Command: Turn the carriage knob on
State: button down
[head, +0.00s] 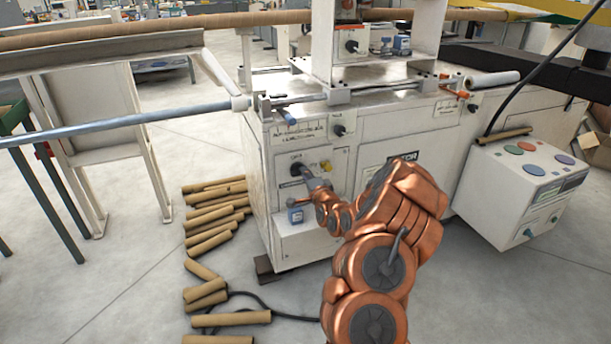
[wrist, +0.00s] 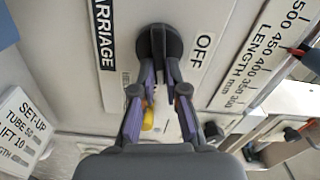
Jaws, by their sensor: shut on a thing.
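The carriage knob (wrist: 172,42) is a dark round knob on the pale machine panel, at the top middle of the wrist view. The partly cut-off word "CARRIAGE" (wrist: 104,35) is printed on its left and "OFF" (wrist: 201,48) on its right. My gripper (wrist: 160,68) is shut on the knob, one finger on each side of its grip. In the head view my gripper (head: 305,174) reaches the left part of the machine's front panel. There it hides most of the knob, and I cannot tell the knob's setting.
A yellow control (wrist: 147,119) is close beside my fingers; it also shows in the head view (head: 326,166). A length scale (wrist: 262,58) is to the right. Cardboard tubes (head: 212,216) lie on the floor left of the machine. A button box (head: 520,185) stands at right.

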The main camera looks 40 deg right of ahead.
jog(key=shift+f+m+b, duration=0.25)
jog(key=shift+m+b, duration=0.15)
jog(key=shift+m, duration=0.7)
jog(key=c, duration=1.2)
grip_release()
jog(key=shift+s, duration=0.15)
jog(key=v, duration=1.1)
jog(key=shift+s, duration=0.35)
jog(key=shift+a, duration=0.15)
